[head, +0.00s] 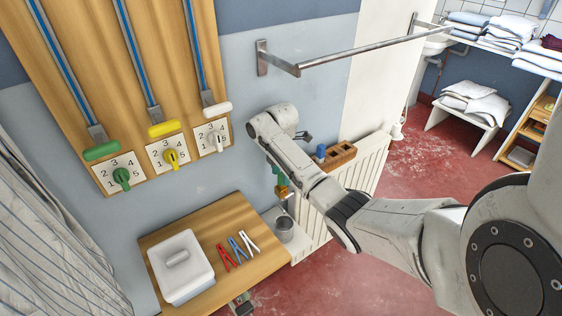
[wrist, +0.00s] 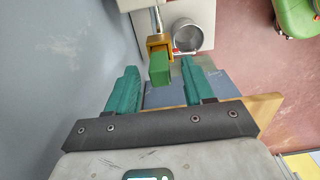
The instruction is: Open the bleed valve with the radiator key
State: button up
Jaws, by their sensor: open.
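My gripper (wrist: 158,66) is open, its two green fingers apart on either side of a green block (wrist: 160,72). The block adjoins a brass-coloured fitting (wrist: 158,43) on a thin metal rod. It looks like the key's handle, but I cannot tell whether it is, or whether the fingers touch it. In the head view the brass-coloured fitting (head: 283,191) shows below my wrist; the fingers are partly hidden by the arm. The white radiator (head: 369,170) is behind my arm. I cannot make out the bleed valve's own tip.
A metal cup (head: 284,229) stands below the fitting. A wooden slotted block (head: 341,154) with a blue piece (head: 320,152) sits by the radiator top. A wooden shelf (head: 212,208) bears a white tub (head: 180,266) and coloured pegs. A metal rail (head: 355,51) juts from the wall.

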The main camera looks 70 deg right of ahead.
jog(key=shift+f, duration=1.4)
